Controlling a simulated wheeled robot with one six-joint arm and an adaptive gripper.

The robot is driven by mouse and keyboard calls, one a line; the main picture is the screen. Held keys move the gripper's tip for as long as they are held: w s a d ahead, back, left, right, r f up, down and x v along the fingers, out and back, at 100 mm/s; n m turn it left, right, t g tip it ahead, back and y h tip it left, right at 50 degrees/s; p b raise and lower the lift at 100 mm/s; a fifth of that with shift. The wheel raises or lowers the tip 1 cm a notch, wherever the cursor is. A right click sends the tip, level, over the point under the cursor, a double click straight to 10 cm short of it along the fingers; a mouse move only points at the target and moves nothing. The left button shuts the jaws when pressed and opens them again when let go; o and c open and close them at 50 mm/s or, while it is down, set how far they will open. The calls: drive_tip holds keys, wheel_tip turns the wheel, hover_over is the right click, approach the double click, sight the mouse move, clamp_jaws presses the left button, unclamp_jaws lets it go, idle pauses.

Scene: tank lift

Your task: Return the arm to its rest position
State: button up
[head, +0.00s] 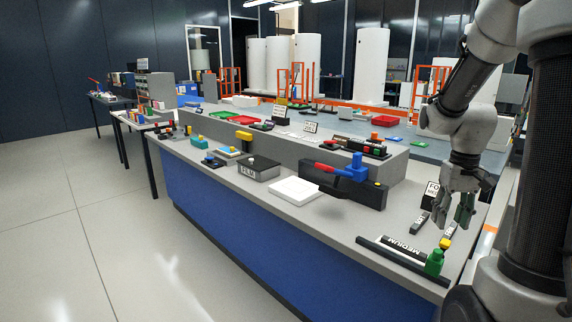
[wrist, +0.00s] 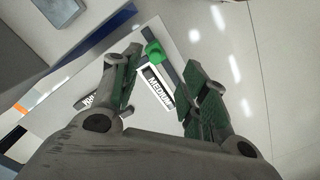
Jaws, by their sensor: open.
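My gripper (head: 455,218) hangs at the right of the head view, pointing down above the near right end of the counter. Its green-padded fingers stand apart with nothing between them. In the wrist view my gripper (wrist: 160,95) shows the same open fingers over the counter top. Below it lies a dark bar with a "MEDIUM" label (head: 402,249) and a green piece (head: 434,262) at its right end. The green piece also shows in the wrist view (wrist: 154,51), beyond the fingertips and apart from them.
The long grey counter (head: 235,190) has a blue front. On it are a black device with a red lever and blue block (head: 345,185), a white plate (head: 294,190) and a grey labelled box (head: 258,168). White tanks (head: 371,65) stand behind. The floor at left (head: 75,235) is clear.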

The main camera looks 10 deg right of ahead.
drive_tip(key=s+a+r+n+t, duration=0.2)
drive_tip(key=s+a+r+t, duration=0.2)
drive_tip(key=s+a+r, duration=0.7)
drive_tip(key=shift+s+a+r+t, duration=0.3)
drive_tip(key=shift+s+r+t, duration=0.15)
drive_tip(key=shift+s, duration=0.8)
